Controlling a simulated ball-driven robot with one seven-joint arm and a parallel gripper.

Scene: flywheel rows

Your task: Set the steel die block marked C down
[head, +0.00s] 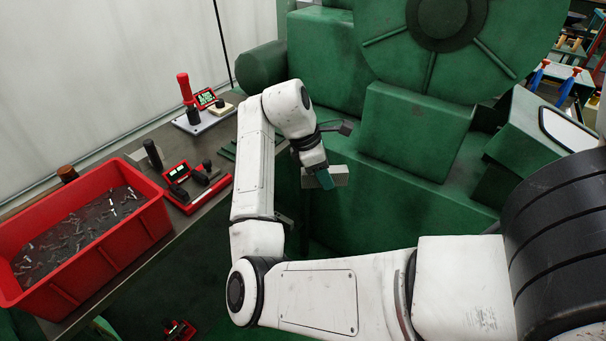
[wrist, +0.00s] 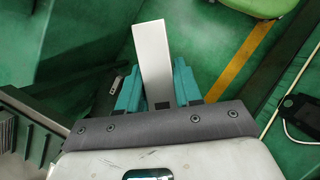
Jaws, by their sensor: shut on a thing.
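A pale grey steel block (head: 340,175) is held in my gripper (head: 322,178) in the head view, in front of the green machine. In the wrist view the steel block (wrist: 153,55) stands out between the teal fingers of my gripper (wrist: 157,88), which are shut on it. No letter C shows on the faces I can see. The block is in the air, apart from the bench and the machine as far as I can tell.
A red bin (head: 85,240) of metal scraps stands on the dark bench (head: 190,235) at left. The large green machine (head: 412,130) fills the middle and right.

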